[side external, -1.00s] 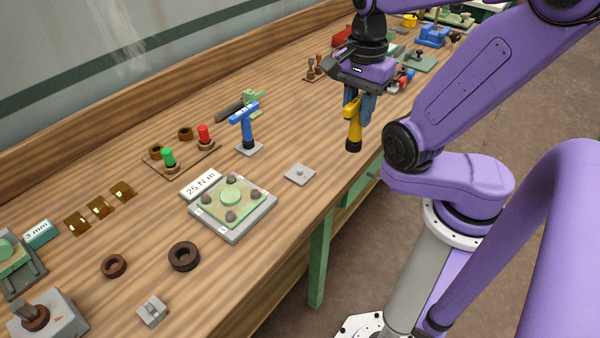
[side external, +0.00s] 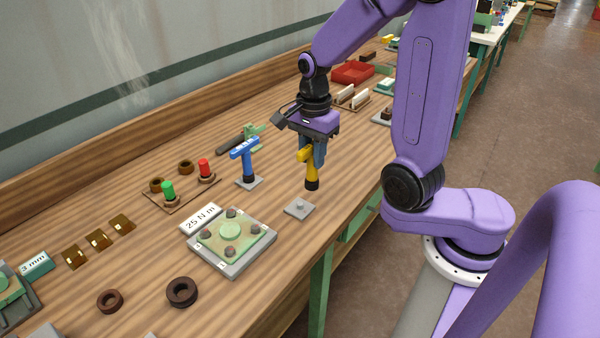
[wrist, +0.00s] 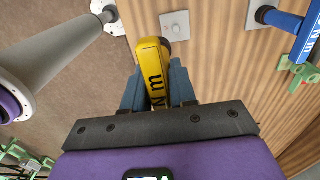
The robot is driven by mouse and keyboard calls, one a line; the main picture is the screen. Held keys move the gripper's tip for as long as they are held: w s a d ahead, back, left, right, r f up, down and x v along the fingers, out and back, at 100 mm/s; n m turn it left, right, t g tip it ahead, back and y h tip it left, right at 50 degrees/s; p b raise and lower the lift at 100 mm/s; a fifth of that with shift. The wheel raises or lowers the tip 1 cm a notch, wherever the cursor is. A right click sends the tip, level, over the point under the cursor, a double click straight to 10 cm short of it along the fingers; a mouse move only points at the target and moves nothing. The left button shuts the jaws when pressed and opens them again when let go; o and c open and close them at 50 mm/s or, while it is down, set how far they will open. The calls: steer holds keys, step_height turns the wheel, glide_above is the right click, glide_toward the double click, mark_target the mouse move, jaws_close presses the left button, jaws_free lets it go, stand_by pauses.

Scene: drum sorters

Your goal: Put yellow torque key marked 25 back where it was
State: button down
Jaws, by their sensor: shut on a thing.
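The yellow torque key (side external: 312,172) is held upright in my gripper (side external: 318,153), with its black lower end hanging above the bench. It also shows between the fingers in the wrist view (wrist: 153,65), where part of its lettering is readable but no number 25 is visible. A small grey square base with a central peg (side external: 298,208) lies just below and slightly left of the key in the side view, empty. In the wrist view this base (wrist: 175,25) is beyond the key's end. The key and base are apart.
A blue torque key (side external: 244,160) stands on its own grey base to the left. A plate with several bolts (side external: 232,240) and a "25 N m" sign (side external: 201,218) are in front. Green and red pegs (side external: 168,191) stand on a board. The bench's front edge is close by.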

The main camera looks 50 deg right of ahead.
steer(key=shift+w+f, duration=0.55)
steer(key=shift+f, duration=0.6)
steer(key=shift+w+f, duration=0.55)
steer(key=shift+f, duration=0.65)
steer(key=shift+w+f, duration=0.55)
steer(key=shift+f, duration=0.6)
steer(key=shift+f, duration=0.6)
steer(key=c, duration=0.9)
jaws_free()
